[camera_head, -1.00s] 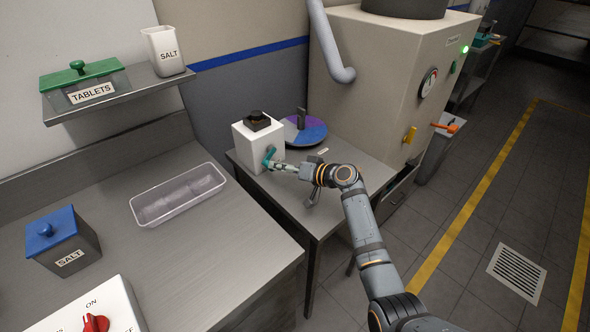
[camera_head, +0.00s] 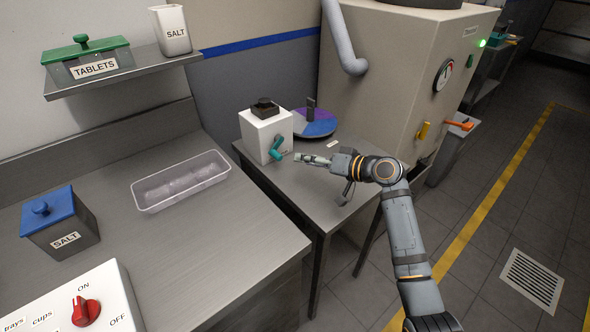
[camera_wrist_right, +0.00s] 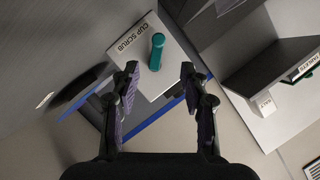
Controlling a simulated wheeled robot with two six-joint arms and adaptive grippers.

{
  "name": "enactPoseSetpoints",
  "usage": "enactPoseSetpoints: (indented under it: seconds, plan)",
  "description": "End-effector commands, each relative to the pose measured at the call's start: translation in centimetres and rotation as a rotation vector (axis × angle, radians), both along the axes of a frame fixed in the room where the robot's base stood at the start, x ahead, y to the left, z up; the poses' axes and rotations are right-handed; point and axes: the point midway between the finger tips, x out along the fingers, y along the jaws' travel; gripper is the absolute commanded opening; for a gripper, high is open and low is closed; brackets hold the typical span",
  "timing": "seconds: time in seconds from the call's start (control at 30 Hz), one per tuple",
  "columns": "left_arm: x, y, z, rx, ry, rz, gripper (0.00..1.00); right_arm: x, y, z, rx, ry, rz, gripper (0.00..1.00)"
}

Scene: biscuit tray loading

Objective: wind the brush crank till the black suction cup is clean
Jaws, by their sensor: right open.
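The white scrub box (camera_head: 258,140) stands on the small grey table, with a teal crank (camera_head: 275,148) on its front. In the right wrist view the box carries the label "CUP SCRUB" and the crank (camera_wrist_right: 156,52) shows just past the fingertips. A dark block (camera_head: 265,108) sits on top of the box; I cannot make out a suction cup or its cleanness there. My right gripper (camera_head: 298,157) is to the right of the crank, apart from it. In the wrist view its jaws (camera_wrist_right: 160,72) are open and empty. My left gripper is out of view.
A blue and purple disc (camera_head: 316,124) with an upright dark piece lies behind the box. A large beige machine (camera_head: 395,80) stands at the right. A steel counter (camera_head: 190,240) with a clear tray (camera_head: 140,205) is at the left. The small table (camera_head: 310,180) is bare at its front.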

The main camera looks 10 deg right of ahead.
Motion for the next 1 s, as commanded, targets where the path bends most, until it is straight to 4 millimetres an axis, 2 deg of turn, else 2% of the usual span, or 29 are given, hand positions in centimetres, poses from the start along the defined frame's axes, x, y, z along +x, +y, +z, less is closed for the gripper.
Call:
enactPoseSetpoints:
  seconds: [0.03, 0.1, 0.17, 0.3, 0.43, 0.8, 1.0]
  plan:
    - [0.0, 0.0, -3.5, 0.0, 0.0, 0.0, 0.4, 0.3, 0.3, -1.9, 0.001, -0.007, 0.001, 0.45]
    - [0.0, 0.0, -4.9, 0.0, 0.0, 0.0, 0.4, 0.5, 0.7, -1.8, 0.0, -0.006, 0.002, 0.45]
    - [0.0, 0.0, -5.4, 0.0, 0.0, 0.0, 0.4, 0.6, 0.9, -1.5, -0.001, -0.004, 0.001, 0.45]
    - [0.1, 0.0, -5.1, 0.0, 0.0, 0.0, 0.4, 0.7, 1.0, -0.7, -0.001, -0.001, -0.001, 0.45]
    - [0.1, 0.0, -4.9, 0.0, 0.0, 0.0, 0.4, 1.2, 1.5, -0.8, 0.0, 0.0, -0.002, 0.45]
    - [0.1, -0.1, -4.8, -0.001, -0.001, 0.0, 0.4, 5.7, 7.0, -3.0, 0.001, 0.001, 0.001, 0.45]
    - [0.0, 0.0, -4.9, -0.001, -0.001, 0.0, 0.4, 7.1, 8.4, -3.7, -0.002, 0.0, -0.001, 0.45]
